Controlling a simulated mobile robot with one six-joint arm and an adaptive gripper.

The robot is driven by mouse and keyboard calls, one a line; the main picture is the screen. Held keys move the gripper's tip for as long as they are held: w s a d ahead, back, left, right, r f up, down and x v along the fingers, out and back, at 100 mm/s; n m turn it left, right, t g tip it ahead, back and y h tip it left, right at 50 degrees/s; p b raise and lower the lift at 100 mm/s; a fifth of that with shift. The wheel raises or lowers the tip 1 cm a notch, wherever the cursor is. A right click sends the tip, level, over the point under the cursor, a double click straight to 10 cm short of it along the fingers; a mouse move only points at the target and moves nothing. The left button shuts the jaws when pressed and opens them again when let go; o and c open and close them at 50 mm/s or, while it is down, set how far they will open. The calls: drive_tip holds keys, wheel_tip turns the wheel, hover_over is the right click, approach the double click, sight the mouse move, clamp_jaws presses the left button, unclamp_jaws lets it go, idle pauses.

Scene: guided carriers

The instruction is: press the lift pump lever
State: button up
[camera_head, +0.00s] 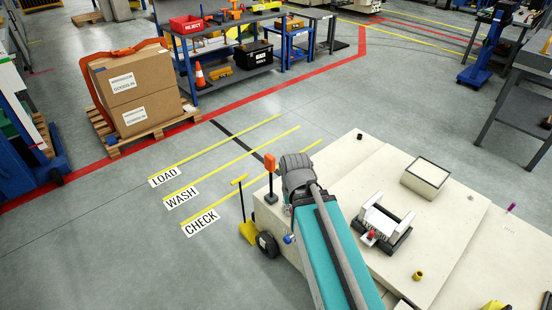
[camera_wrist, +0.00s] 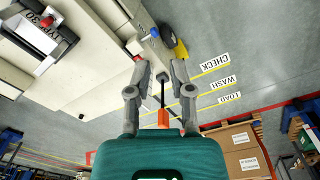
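The lift pump lever appears to be the dark rod with an orange grip (camera_head: 270,162) at the near-left corner of the cream carrier (camera_head: 345,160). In the wrist view the orange grip (camera_wrist: 163,118) and its rod show between my two fingers. My gripper (camera_wrist: 160,68) is open and empty, its fingers spread to either side of the rod. I cannot tell the depth gap or any contact. In the head view my gripper (camera_head: 298,172) is just right of the orange grip, and its fingertips are hidden.
A yellow chock with an upright handle (camera_head: 248,230) stands by the black wheel (camera_head: 267,244). A blue knob (camera_head: 288,239) is on the carrier's side. A grey fixture (camera_head: 384,224) and a box (camera_head: 426,177) stand on its top. Floor left of it is clear.

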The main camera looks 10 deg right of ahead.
drive_tip(key=shift+w+d+f+b, duration=0.1)
drive_tip(key=shift+w+f+b, duration=0.2)
drive_tip(key=shift+f, duration=0.15)
clamp_jaws()
drive_tip(key=w+d+f+n+t+h+b, duration=0.2)
drive_tip(key=w+f+t+h+b, duration=0.3)
drive_tip(key=w+b, duration=0.45)
drive_tip(key=w+d+f+n+t+h+b, duration=0.2)
drive_tip(key=w+f+t+b, duration=0.1)
drive_tip(key=w+f+b, duration=0.7)
drive_tip(key=w+a+f+n+t+y+b, duration=0.1)
drive_tip(key=w+a+f+n+t+b, duration=0.2)
drive_tip(key=b, duration=0.7)
drive_tip(key=w+a+f+n+t+y+b, duration=0.1)
drive_tip(key=w+a+f+n+t+b, duration=0.2)
drive_tip(key=w+a+n+t+b, duration=0.3)
drive_tip(key=shift+w+a+n+y+b, duration=0.3)
drive_tip(key=shift+w+a+n+b, duration=0.7)
drive_tip(key=shift+w+a+b, duration=0.8)
drive_tip(key=shift+s+d, duration=0.3)
